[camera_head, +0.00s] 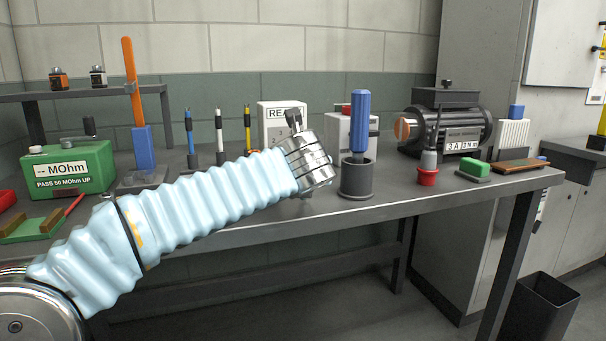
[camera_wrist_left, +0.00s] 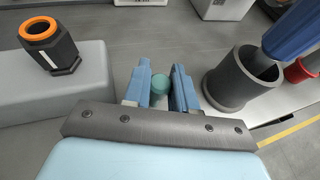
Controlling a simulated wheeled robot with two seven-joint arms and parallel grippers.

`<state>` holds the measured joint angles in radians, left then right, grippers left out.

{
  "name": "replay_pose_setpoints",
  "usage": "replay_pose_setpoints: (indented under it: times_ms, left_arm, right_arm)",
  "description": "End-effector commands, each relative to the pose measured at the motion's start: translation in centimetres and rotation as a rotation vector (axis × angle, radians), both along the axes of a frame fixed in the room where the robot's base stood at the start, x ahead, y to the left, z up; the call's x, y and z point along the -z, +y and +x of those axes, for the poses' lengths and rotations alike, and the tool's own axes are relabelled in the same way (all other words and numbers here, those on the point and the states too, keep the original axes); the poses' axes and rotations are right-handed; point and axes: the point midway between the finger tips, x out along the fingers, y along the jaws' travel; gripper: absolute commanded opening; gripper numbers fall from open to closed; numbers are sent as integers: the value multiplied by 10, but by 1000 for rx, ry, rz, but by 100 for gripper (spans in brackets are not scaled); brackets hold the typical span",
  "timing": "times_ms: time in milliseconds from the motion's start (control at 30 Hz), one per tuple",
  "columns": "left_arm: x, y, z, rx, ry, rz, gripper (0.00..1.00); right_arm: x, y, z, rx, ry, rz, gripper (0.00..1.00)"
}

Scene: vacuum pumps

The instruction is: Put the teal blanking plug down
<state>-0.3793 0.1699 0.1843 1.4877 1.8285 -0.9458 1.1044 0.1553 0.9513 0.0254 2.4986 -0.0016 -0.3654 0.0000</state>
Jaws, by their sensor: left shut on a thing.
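The teal blanking plug (camera_wrist_left: 160,85) shows in the wrist view as a small round teal piece between the two blue-grey fingers of my left gripper (camera_wrist_left: 161,78). The gripper is shut on it. In the head view my left arm reaches in from the left, and its metal wrist (camera_head: 310,161) is over the front part of the bench, just left of the dark grey cup. The plug and fingertips are hidden there. I cannot tell whether the plug touches the surface below. My right gripper is in neither view.
A dark grey cup (camera_wrist_left: 228,87) holding a blue-handled tool (camera_wrist_left: 292,32) stands close right of the gripper. A grey block (camera_wrist_left: 38,100) with a black, orange-ringed fitting (camera_wrist_left: 47,43) is close left. Bare grey bench top (camera_wrist_left: 125,32) lies beyond the fingers.

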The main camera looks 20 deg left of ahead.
Motion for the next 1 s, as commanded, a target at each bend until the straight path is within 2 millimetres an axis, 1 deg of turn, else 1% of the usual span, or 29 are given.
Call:
replay_pose_setpoints:
  times_ms: [333, 367, 500, 533, 567, 867, 967, 1000]
  left_arm:
    - [5, 0, 0, 0, 0, 0, 0]
    - [5, 0, 0, 0, 0, 0, 28]
    - [5, 0, 0, 0, 0, 0, 49]
    - [5, 0, 0, 0, 0, 0, 54]
    - [5, 0, 0, 0, 0, 0, 56]
    - [5, 0, 0, 0, 0, 0, 56]
    - [1, -3, -9, 3, -1, -1, 56]
    - [-2, -4, -15, 1, -2, -1, 56]
  right_arm:
    - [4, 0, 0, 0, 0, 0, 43]
    - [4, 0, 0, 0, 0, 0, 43]
    - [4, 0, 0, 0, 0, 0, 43]
    - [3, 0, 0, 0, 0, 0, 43]
    - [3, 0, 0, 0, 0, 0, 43]
    - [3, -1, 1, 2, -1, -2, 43]
    - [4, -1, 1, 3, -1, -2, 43]
    - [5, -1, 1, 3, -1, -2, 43]
